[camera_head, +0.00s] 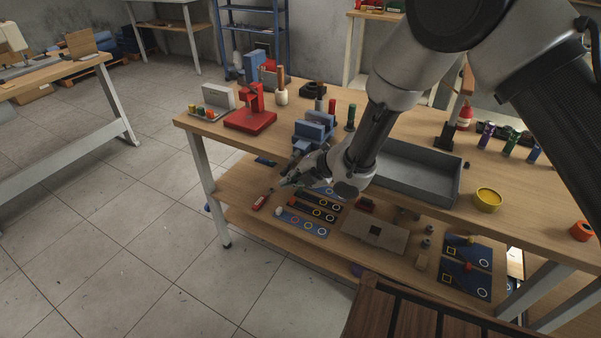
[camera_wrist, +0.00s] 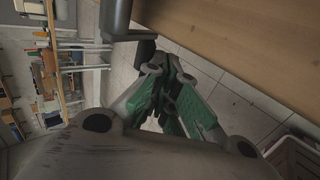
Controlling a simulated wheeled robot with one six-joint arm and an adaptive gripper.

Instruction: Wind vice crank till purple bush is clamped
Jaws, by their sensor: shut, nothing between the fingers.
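The blue vice (camera_head: 313,130) stands near the front edge of the wooden workbench. My gripper (camera_head: 290,181) is at that edge, just in front of and below the vice, and its fingers are shut and empty. In the wrist view the green-sided fingers (camera_wrist: 170,85) are together. A dark grey post with a crossbar (camera_wrist: 116,18), probably part of the vice and its crank, lies just beyond the fingers. I cannot tell whether they touch it. The crank is mostly hidden by my gripper in the head view. I cannot make out the purple bush in the vice jaws.
A red press (camera_head: 250,118) stands left of the vice, and a grey tray (camera_head: 415,175) lies to the right behind my arm. A yellow bowl (camera_head: 488,199) is farther right. The lower shelf holds several marked boards (camera_head: 302,224). The floor (camera_head: 130,240) at left is clear.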

